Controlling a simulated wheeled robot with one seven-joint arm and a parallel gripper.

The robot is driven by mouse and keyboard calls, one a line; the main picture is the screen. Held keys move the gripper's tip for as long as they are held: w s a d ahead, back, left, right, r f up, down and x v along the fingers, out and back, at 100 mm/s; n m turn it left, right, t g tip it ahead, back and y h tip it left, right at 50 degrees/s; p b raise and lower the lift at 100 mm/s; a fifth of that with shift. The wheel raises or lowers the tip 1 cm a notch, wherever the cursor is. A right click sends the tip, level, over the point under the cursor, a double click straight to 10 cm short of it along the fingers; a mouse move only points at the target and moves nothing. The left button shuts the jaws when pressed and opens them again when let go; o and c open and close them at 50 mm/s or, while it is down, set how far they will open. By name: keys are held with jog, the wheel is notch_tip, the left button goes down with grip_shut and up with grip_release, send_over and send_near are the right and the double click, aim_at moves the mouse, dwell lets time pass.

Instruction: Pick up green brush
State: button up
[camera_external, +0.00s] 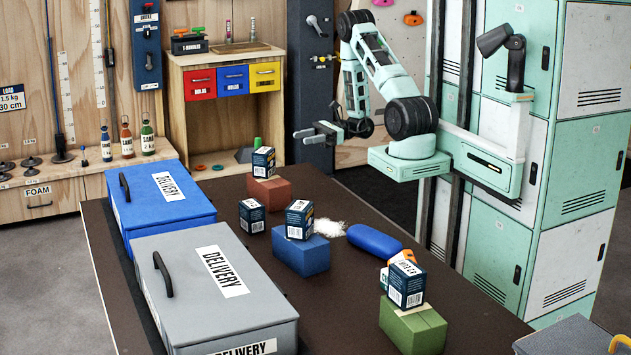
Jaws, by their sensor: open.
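No object is clearly recognisable as a green brush. A small green piece (257,142) shows just above a dark box at the far end of the dark table; most of it is hidden, and I cannot tell whether it is the brush. A green block (412,328) at the table's near right carries a dark box (405,284). My gripper (309,131) is open and empty, pointing left, in the air beyond the far end of the table. In the picture it is to the right of the small green piece, apart from it.
A blue case (160,208) and a grey case (215,290), both marked DELIVERY, fill the table's left side. A red block (268,190) and a blue block (301,255) carry dark boxes. White powder (323,228) and a blue rounded object (375,242) lie nearby. Lockers (540,215) stand at right.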

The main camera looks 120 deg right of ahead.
jog(key=w, duration=0.3)
jog(key=w+a+p, duration=0.1)
jog(key=w, duration=0.6)
jog(key=shift+w+a, duration=0.15)
jog(key=shift+w, duration=0.1)
jog(key=shift+w+a+f+p, duration=0.15)
jog(key=shift+w+p, duration=0.1)
jog(key=shift+w, duration=0.85)
jog(key=shift+w+a+p, duration=0.15)
jog(key=shift+w+p, duration=0.05)
jog(key=shift+w, duration=0.85)
jog(key=shift+w+a+f+p, duration=0.15)
jog(key=shift+w+p, duration=0.1)
jog(key=shift+w, duration=0.85)
jog(key=shift+r, duration=0.1)
grip_shut()
